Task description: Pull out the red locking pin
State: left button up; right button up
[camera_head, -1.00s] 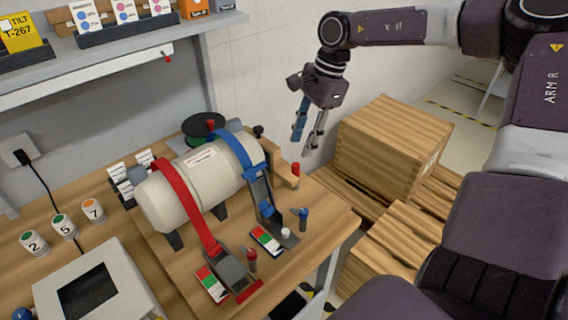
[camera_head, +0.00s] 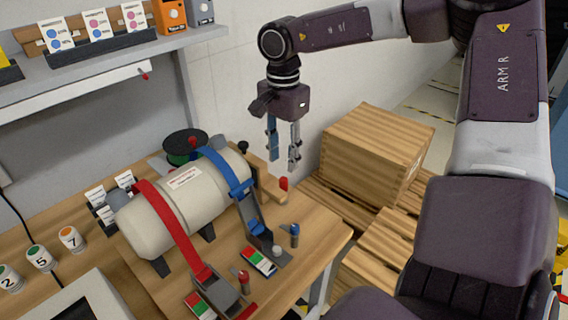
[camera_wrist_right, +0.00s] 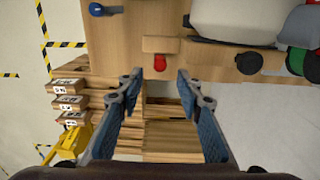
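A red pin (camera_head: 283,183) stands up from the wooden block (camera_head: 268,190) at the far right end of the white cylinder (camera_head: 180,212). It also shows in the right wrist view (camera_wrist_right: 159,62), just beyond and between my fingertips. My right gripper (camera_head: 282,163) points down with its fingers apart and nothing between them. It hangs above the red pin; contact does not show. Another red-topped pin (camera_head: 243,278) stands by the red strap's buckle, and a blue-topped pin (camera_head: 294,236) by the blue strap's buckle. My left gripper is not in view.
The red strap (camera_head: 168,222) and blue strap (camera_head: 225,168) cross the cylinder. A green spool (camera_head: 182,148) stands behind it. A large wooden crate (camera_head: 375,150) sits right of the bench. A shelf (camera_head: 130,48) runs above at the left.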

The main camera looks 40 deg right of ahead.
aim_at(283, 178)
notch_tip(283, 178, down, 7)
jog(key=b, duration=0.5)
jog(key=shift+f, duration=0.2)
jog(key=shift+f+b, duration=0.35)
jog(key=shift+b, duration=0.05)
jog(key=shift+b, duration=0.35)
dwell(0.4)
grip_shut()
dwell(0.3)
jog(key=shift+r, duration=0.25)
jog(key=shift+r+p, duration=1.95)
jog(key=shift+r, duration=0.9)
